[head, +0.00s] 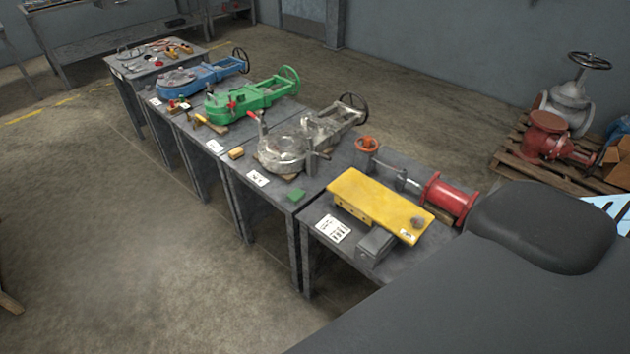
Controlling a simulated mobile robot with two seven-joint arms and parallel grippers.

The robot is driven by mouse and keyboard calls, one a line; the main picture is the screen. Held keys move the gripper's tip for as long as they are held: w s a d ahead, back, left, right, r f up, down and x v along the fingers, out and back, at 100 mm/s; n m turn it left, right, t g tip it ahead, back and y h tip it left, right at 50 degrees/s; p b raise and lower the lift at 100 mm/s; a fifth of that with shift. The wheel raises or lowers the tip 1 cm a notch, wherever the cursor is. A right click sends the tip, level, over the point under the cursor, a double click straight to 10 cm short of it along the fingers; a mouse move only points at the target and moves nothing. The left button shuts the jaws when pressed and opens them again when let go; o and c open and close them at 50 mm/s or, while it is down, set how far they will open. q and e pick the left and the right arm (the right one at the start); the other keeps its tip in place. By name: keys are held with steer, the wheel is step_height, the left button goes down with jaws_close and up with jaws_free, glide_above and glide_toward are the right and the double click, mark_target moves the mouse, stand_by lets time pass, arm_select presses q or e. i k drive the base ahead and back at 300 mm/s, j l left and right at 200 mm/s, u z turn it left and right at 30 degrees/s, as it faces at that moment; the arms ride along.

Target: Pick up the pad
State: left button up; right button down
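A small green block (296,194), which looks like the pad, lies flat near the front edge of the grey bench with the silver-grey valve. It is just right of a white label card (258,179) and in front of the silver-grey valve (285,148). Nothing covers it. Neither of my grippers is in view.
A yellow part (378,203), a grey block (376,243) and a red cylinder (449,199) crowd the nearest bench. Green (250,97) and blue (200,77) valves stand farther back. A loaded pallet (510,160) is at right.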

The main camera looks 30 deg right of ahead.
mark_target(297, 196)
steer(key=i+z, duration=0.25)
steer(key=z, duration=0.15)
steer(key=i+z, duration=0.25)
steer(key=z, duration=0.15)
steer(key=i+j+z, duration=0.2)
steer(key=z, duration=0.25)
steer(key=i+j+z, duration=0.45)
steer(key=i+z, duration=0.15)
